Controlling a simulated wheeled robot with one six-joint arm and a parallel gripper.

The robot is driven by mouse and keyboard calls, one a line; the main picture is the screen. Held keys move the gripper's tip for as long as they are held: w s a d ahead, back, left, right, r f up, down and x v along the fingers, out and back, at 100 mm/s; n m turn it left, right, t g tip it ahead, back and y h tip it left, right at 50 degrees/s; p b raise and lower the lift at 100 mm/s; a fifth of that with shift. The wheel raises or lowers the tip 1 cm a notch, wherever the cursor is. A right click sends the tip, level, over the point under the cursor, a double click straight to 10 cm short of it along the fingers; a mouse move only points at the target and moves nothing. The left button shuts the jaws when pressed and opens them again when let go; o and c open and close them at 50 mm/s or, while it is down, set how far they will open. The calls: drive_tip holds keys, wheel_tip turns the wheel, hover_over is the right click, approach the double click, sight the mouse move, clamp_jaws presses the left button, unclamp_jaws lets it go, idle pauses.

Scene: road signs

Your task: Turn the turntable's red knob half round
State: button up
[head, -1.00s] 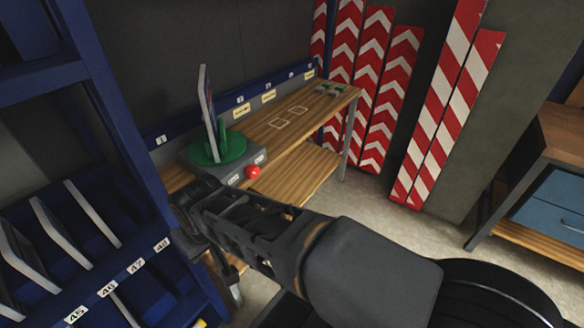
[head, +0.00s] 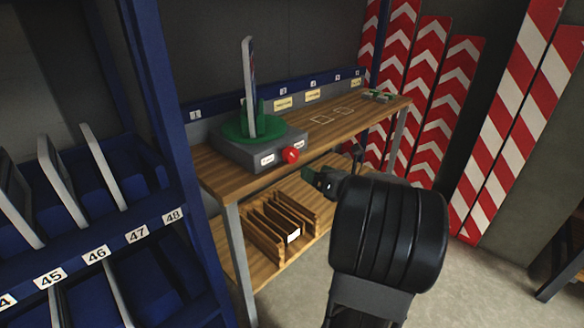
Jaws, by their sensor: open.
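The turntable (head: 232,152) is a grey box with a green disc (head: 238,127) on top, standing on the wooden workbench. A thin sign (head: 249,85), seen nearly edge-on, stands upright on the disc. The red knob (head: 291,155) sticks out of the box's front right, beside two small white labels. My gripper (head: 331,167) is just below and to the right of the knob, apart from it in the picture. It is open and seems empty; my own wrist hides part of it.
The workbench (head: 215,178) has a lower shelf with a slotted wooden rack (head: 268,248). A blue rack (head: 150,232) with numbered slots stands close on the left. Red-and-white striped boards (head: 462,110) lean at the back right.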

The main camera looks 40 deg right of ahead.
sight(294, 156)
drive_tip(key=shift+m+t+h, duration=0.3)
drive_tip(key=shift+m+h, duration=0.1)
drive_tip(key=shift+m, duration=0.1)
drive_tip(key=w+b, duration=0.1)
drive_tip(key=w, duration=1.2)
drive_tip(key=shift+w+d+f+b, duration=0.1)
drive_tip(key=shift+w+b, duration=0.1)
drive_tip(key=shift+b, duration=0.15)
drive_tip(key=c, duration=0.9)
drive_tip(key=shift+f, duration=0.1)
